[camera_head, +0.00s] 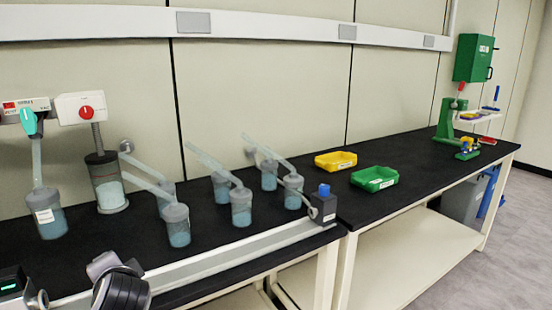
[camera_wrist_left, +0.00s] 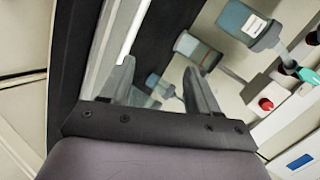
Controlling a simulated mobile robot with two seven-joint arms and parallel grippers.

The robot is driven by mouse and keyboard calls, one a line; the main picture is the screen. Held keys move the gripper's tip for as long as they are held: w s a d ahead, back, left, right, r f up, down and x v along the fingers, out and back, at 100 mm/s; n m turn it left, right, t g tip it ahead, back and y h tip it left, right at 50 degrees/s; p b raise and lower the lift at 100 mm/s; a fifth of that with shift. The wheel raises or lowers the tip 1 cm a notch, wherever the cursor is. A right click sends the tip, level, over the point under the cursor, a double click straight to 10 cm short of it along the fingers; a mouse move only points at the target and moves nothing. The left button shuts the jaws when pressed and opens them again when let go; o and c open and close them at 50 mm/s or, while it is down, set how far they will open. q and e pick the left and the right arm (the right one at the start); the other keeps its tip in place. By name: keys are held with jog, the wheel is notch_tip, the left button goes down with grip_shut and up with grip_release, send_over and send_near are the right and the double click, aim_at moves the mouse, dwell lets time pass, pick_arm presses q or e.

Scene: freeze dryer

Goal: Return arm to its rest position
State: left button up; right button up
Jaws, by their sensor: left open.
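My left gripper (camera_wrist_left: 158,75) shows in the left wrist view, its two dark fingers spread apart with nothing between them. Beyond the fingers are a labelled flask (camera_wrist_left: 240,22), another flask (camera_wrist_left: 200,52) and a red knob (camera_wrist_left: 265,103), all apart from the fingers. In the head view, a grey and black part of my arm (camera_head: 120,285) is at the lower left, in front of the bench; the fingers cannot be made out there. My right gripper is in neither view.
Several blue-tinted flasks, including a labelled one (camera_head: 48,217), stand on the black bench. A white rail (camera_head: 235,250) runs along its front to a dark block (camera_head: 322,208). Yellow (camera_head: 336,167) and green (camera_head: 375,185) trays lie right.

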pick_arm(q)
jog(key=s+d+f+n+g+h, duration=0.1)
jog(key=s+d+f+g+h, duration=0.1)
jog(key=s+f, duration=0.5)
jog(key=s+d+f+n+g+h, duration=0.1)
jog(key=s+d+f+n+h, duration=0.15)
jog(key=s+f, duration=0.5)
jog(key=s+d+f+n+g+h, duration=0.1)
jog(key=s+d+g+h, duration=0.1)
jog(key=s, duration=0.6)
jog(key=s+d+f+n+g+h, duration=0.1)
jog(key=s+d+f+h, duration=0.1)
jog(key=s, duration=0.5)
jog(key=w+d+f+t+h+p, duration=0.1)
jog(key=w+d+f+t, duration=0.1)
jog(key=w+f+t, duration=0.4)
jog(key=shift+w+d+f+m+t+h, duration=0.2)
jog(key=shift+d+f+m+t+h, duration=0.2)
jog(key=shift+f, duration=0.35)
jog(key=c, duration=0.3)
jog(key=shift+a, duration=0.15)
jog(key=shift+c, duration=0.2)
